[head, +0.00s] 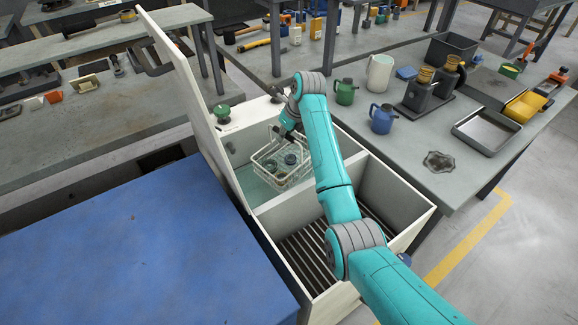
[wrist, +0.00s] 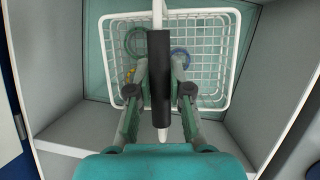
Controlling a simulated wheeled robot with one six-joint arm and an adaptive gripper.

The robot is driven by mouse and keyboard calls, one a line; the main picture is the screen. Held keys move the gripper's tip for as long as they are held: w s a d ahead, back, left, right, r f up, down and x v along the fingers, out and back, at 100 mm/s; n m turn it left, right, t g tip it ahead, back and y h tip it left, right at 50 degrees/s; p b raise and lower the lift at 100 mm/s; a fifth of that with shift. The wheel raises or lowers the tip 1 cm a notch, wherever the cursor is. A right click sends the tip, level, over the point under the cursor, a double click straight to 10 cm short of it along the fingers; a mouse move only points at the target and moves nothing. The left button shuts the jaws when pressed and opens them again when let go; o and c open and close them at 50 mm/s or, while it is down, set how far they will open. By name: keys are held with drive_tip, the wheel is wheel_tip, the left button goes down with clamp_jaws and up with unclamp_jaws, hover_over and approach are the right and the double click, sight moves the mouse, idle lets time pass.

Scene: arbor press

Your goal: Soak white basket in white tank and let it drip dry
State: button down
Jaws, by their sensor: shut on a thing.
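The white wire basket (head: 284,173) hangs from my gripper (head: 291,136) in the far compartment of the white tank (head: 418,212). In the wrist view my gripper (wrist: 159,92) is shut on the black grip of the basket's handle (wrist: 160,60), and the basket (wrist: 232,60) shows below it. Dark round parts (head: 290,160) lie in the basket; in the wrist view one is a green ring (wrist: 136,40) and one a blue ring (wrist: 181,56). Teal liquid shows beneath the basket (head: 254,188). I cannot tell whether the basket touches it.
The tank's near compartment has a slatted rack (head: 303,262) and is empty. The tank's lid (head: 178,70) stands open at the left. A green knob (head: 222,113) is on the tank's back edge. A bench with jugs (head: 382,118) and trays (head: 486,131) stands at right.

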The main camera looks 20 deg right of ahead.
wheel_tip(320, 180, up, 15)
idle(1.4)
idle(3.5)
